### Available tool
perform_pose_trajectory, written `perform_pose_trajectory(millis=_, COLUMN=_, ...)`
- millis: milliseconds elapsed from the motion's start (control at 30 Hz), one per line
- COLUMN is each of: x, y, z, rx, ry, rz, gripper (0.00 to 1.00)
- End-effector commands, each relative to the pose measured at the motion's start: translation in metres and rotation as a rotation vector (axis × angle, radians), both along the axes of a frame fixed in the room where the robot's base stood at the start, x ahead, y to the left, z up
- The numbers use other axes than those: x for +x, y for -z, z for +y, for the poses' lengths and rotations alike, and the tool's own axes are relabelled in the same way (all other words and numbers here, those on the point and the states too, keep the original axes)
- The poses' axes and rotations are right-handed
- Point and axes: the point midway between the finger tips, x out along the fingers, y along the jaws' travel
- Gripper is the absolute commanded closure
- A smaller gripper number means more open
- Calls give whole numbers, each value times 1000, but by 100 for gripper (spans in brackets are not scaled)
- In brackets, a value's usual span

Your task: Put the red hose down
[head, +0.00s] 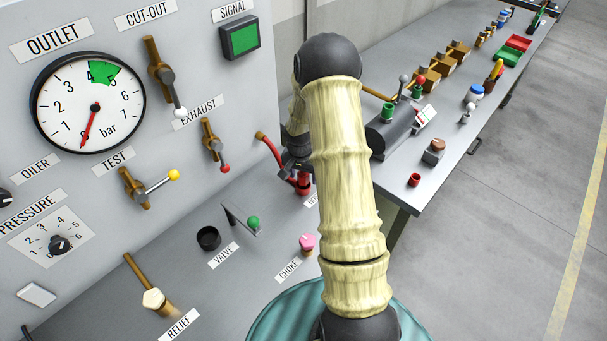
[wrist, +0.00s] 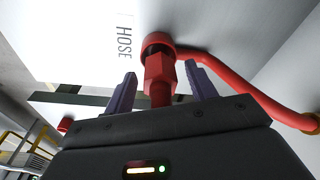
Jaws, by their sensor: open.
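The red hose (wrist: 240,90) ends in a red hexagonal coupling (wrist: 158,75), which stands at a round red holder (wrist: 157,40) beside the HOSE label (wrist: 124,38). My gripper (wrist: 160,70) is open, with one purple finger on each side of the coupling and visible gaps to both. The coupling's end appears to sit in the holder. In the head view the hose (head: 270,150) curves from the panel to the red holder (head: 303,185), partly hidden behind my arm. My gripper (head: 295,165) is mostly hidden there too.
The panel's EXHAUST lever (head: 212,143) is left of my gripper.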

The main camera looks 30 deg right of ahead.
Motion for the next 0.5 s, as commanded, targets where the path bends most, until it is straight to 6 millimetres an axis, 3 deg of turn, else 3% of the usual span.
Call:
perform_pose_trajectory(millis=267, x=0, y=-12, z=1, rx=-1, ry=1, rz=-4, gripper=44)
perform_pose_trajectory(millis=500, x=-4, y=-48, z=5, rx=-2, ry=0, rz=-4, gripper=44)
